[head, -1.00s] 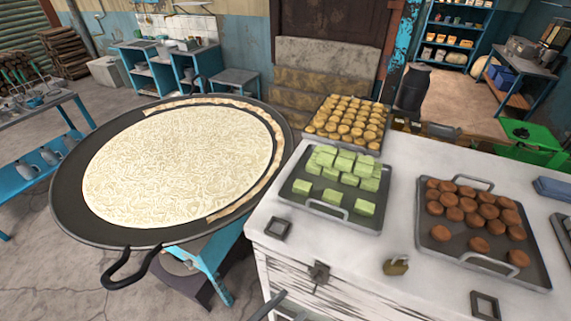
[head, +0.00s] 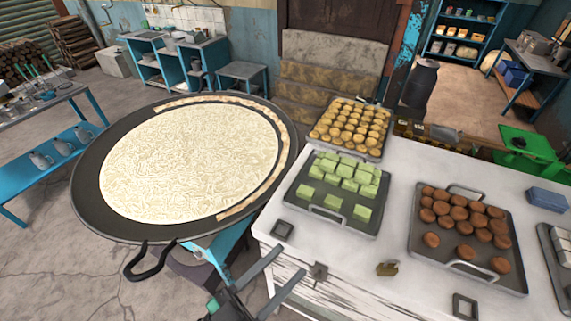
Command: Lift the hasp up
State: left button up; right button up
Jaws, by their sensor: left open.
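The hasp (head: 318,272) is a small dark metal piece at the front top edge of the white worn chest (head: 400,210). A brass-coloured padlock (head: 387,268) lies on the chest top to the right of the hasp, apart from it. My left gripper (head: 289,262) comes up from the bottom edge, with its two grey fingers spread open and nothing between them. Its fingertips are just left of the hasp in the picture. I cannot tell how far they are from it in depth. My right gripper is not in view.
Trays of green cubes (head: 362,213), brown round sweets (head: 481,262) and yellow pieces (head: 347,132) stand on the chest. Two dark square frames (head: 282,229) (head: 465,307) lie near its front edge. A wide black pan (head: 90,205) with a handle stands to the left.

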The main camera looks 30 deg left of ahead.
pick_arm(q)
notch_tip(320, 180, up, 19)
jog(key=w+m+t+p, duration=0.1)
jog(key=w+t+p, duration=0.1)
jog(key=p, duration=0.4)
jog(key=shift+w+a+f+t+h, duration=0.2)
jog(key=shift+w+a+t+h, duration=0.1)
jog(key=shift+w+h, duration=0.15)
jog(key=shift+r, duration=0.1)
